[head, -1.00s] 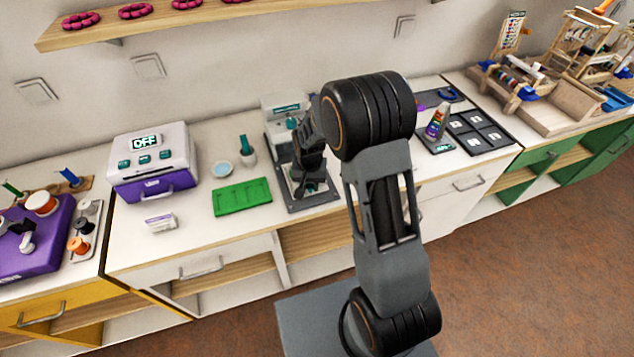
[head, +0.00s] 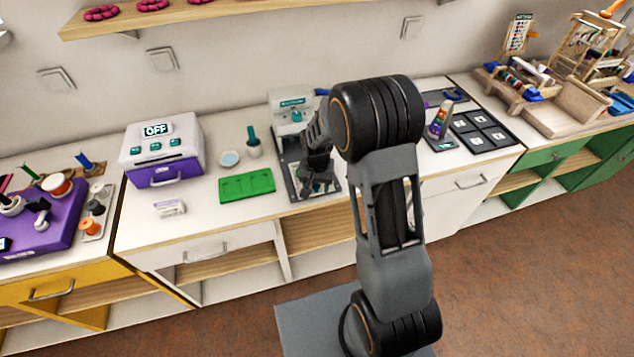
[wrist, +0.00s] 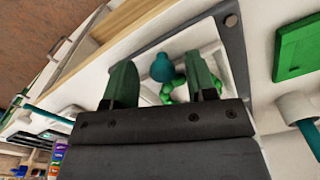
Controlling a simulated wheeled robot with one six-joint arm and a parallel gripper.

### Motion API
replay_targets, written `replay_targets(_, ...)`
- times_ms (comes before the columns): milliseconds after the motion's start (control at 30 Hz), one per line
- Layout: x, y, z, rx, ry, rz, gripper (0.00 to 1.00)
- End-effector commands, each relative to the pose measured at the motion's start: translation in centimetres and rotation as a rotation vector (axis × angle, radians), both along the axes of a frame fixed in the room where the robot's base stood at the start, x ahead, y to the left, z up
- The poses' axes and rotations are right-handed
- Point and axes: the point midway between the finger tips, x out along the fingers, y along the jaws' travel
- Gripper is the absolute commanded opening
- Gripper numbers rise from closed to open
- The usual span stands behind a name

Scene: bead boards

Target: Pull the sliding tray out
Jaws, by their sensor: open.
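The white sliding tray (head: 298,181) lies on the dark grey base of a white and teal press (head: 292,112). In the wrist view the tray (wrist: 203,37) carries green bead shapes (wrist: 192,82) and a teal knob (wrist: 162,68). My gripper (head: 318,187) is over the tray's right part in the head view. In the wrist view my gripper (wrist: 162,82) is open, with the knob showing between its two dark green fingers. I cannot tell whether a finger touches the knob. My gripper and arm hide part of the tray.
A green board (head: 247,185) lies left of the press. A purple and white box reading OFF (head: 160,150) stands farther left. A small cup with a teal-handled tool (head: 253,148) is behind the green board. A dark compartment tray (head: 482,132) is to the right.

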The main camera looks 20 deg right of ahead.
Motion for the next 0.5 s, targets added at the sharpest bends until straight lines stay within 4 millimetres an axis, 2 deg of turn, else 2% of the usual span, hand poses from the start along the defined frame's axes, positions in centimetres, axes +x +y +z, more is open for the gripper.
replay_targets(167, 0.1, 0.0, 1.4, 0.0, -0.005, 0.0, 0.51)
replay_targets(500, 0.1, 0.0, 8.1, 0.0, -0.005, 0.0, 0.51)
